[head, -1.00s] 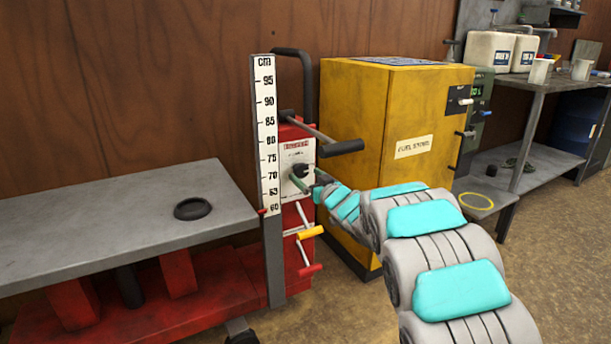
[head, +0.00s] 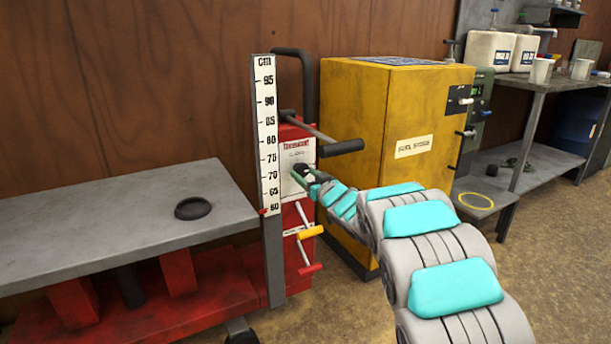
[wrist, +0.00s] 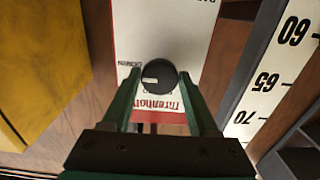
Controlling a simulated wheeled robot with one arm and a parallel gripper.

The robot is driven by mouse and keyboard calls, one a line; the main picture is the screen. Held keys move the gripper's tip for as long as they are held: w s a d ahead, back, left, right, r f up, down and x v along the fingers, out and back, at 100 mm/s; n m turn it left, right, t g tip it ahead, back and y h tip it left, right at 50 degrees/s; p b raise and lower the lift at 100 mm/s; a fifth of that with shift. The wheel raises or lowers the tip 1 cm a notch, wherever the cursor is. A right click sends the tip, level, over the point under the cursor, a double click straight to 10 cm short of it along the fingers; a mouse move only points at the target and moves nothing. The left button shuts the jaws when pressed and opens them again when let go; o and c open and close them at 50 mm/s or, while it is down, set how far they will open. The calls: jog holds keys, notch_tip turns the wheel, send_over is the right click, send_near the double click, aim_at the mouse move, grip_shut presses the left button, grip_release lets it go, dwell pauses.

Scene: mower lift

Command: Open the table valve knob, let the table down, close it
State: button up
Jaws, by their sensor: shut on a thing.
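The valve knob (wrist: 157,77) is dark and round with a pale mark pointing left in the wrist view. It sits on the white panel (head: 297,152) of the red lift and also shows in the head view (head: 300,170). My gripper (wrist: 158,82) is shut on the knob, one green finger on each side. In the head view, my gripper (head: 309,180) partly covers the knob. The grey lift table (head: 110,222) is low, beside the upright cm scale (head: 267,140). A small red pointer (head: 262,211) stands at about 60.
A black-gripped bar (head: 340,147) juts out above the knob. Yellow and red handles (head: 310,232) stick out below it. A yellow fuel cabinet (head: 390,110) stands close behind my arm. A dark ring (head: 193,208) lies on the table.

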jog(key=c, duration=0.3)
jog(key=shift+n, duration=0.3)
jog(key=shift+f+n+b, duration=0.1)
jog(key=shift+n+b, duration=0.7)
jog(key=shift+n, duration=0.1)
jog(key=n+b, duration=0.2)
jog(key=n, duration=0.1)
jog(key=shift+d+n, duration=0.1)
jog(key=shift+n, duration=0.2)
jog(key=n+b, duration=0.2)
jog(key=n, duration=0.1)
jog(key=shift+w+n, duration=0.1)
jog(key=shift+n, duration=0.2)
jog(key=n+b, duration=0.3)
jog(key=n, duration=0.1)
jog(key=shift+n+b, duration=1.2)
jog(key=shift+n, duration=0.9)
